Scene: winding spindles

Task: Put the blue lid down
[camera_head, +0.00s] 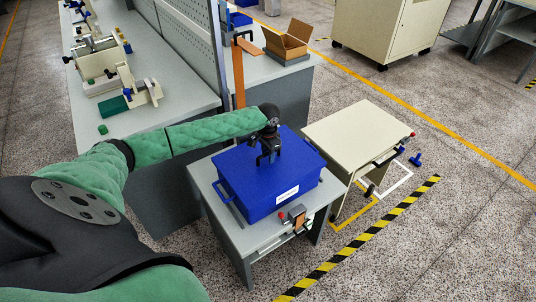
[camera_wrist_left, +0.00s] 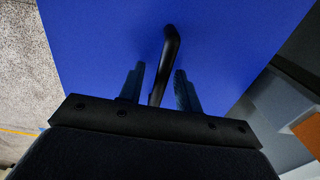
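The blue lid (camera_head: 262,178) is on top of a blue box (camera_head: 278,205) with a white label, on a small grey table. The lid also fills much of the left wrist view (camera_wrist_left: 90,40), where its black handle (camera_wrist_left: 166,62) shows. My left gripper (camera_head: 267,159) is above the lid, pointing down at its middle. In the left wrist view my left gripper (camera_wrist_left: 159,88) is open, its two fingers on either side of the handle with gaps visible. The seam between lid and box is hard to make out. My right gripper is not in view.
The grey table (camera_head: 222,215) has little room around the box. To its right a beige-topped cart (camera_head: 358,135) has a clear top. A long workbench (camera_head: 160,65) with fixtures stands behind left. An open cardboard box (camera_head: 288,40) is on a bench behind.

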